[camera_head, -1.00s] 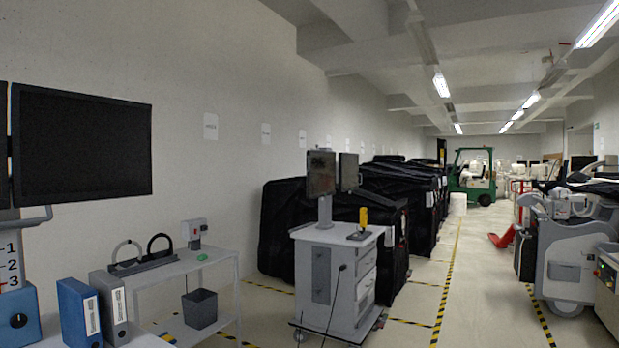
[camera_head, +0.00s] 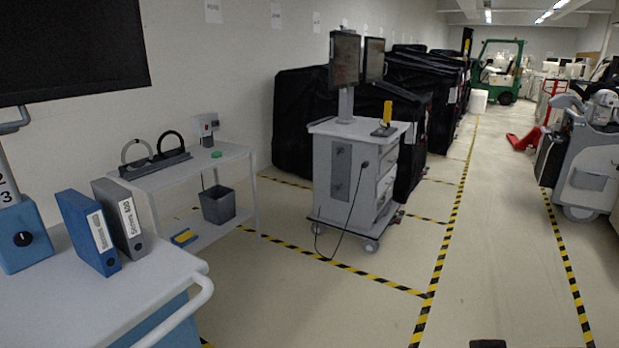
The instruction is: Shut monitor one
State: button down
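A large dark-screened monitor (camera_head: 70,45) fills the upper left of the head view, cut off by the frame edges. Below it is a blue box (camera_head: 22,238) with a black knob. A grey post with the numbers 2 and 3 rises from this box. Two smaller monitors, a left one (camera_head: 345,58) and a right one (camera_head: 374,60), stand upright on a post above a white cart (camera_head: 335,175). I see no label that tells which is monitor one. My gripper is not recognisable in this view.
A white-topped cart (camera_head: 150,262) at front left bears a blue binder (camera_head: 88,235) and a grey binder (camera_head: 120,218). A side table (camera_head: 225,152) stands behind it. Covered carts (camera_head: 300,110) line the wall. Floor between striped lines is clear at centre right.

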aim_at(344, 48)
jog(key=i+j+u, duration=0.25)
jog(key=i, duration=1.05)
jog(key=i+j+u, duration=0.1)
jog(key=i+u, duration=0.15)
jog(key=i, duration=1.1)
